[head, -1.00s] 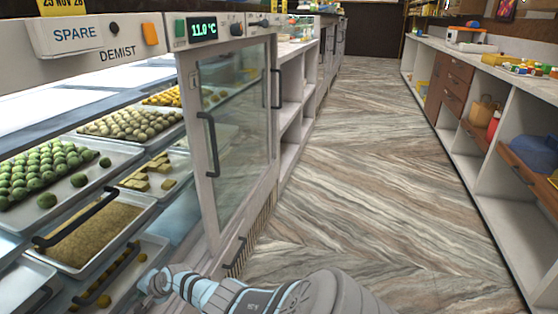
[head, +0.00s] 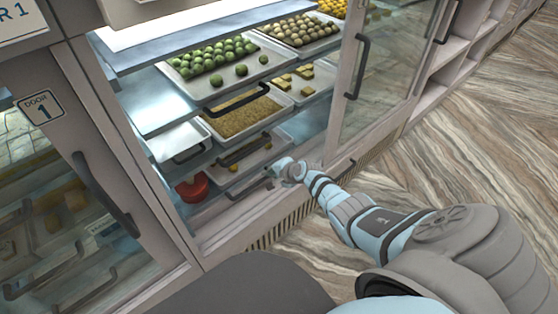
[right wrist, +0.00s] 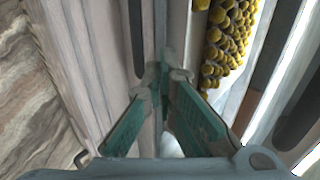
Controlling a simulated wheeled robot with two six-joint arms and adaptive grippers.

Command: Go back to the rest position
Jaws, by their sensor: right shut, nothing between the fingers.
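My right gripper (head: 272,170) is at the lower front of the open display case, beside the lowest pulled tray (head: 262,161). The arm reaches in from the lower right. In the right wrist view, the gripper's teal fingers (right wrist: 165,78) converge at their tips with nothing between them. I cannot tell whether the gripper touches the case or tray. My left gripper is not in view.
Sweets trays fill the case, including green balls (head: 217,55) and a brown slab (head: 240,116). A red round object (head: 193,187) sits low inside. Door 1 (head: 95,150) is at left, a glass door (head: 385,75) at right. Open wooden floor (head: 480,130) lies right.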

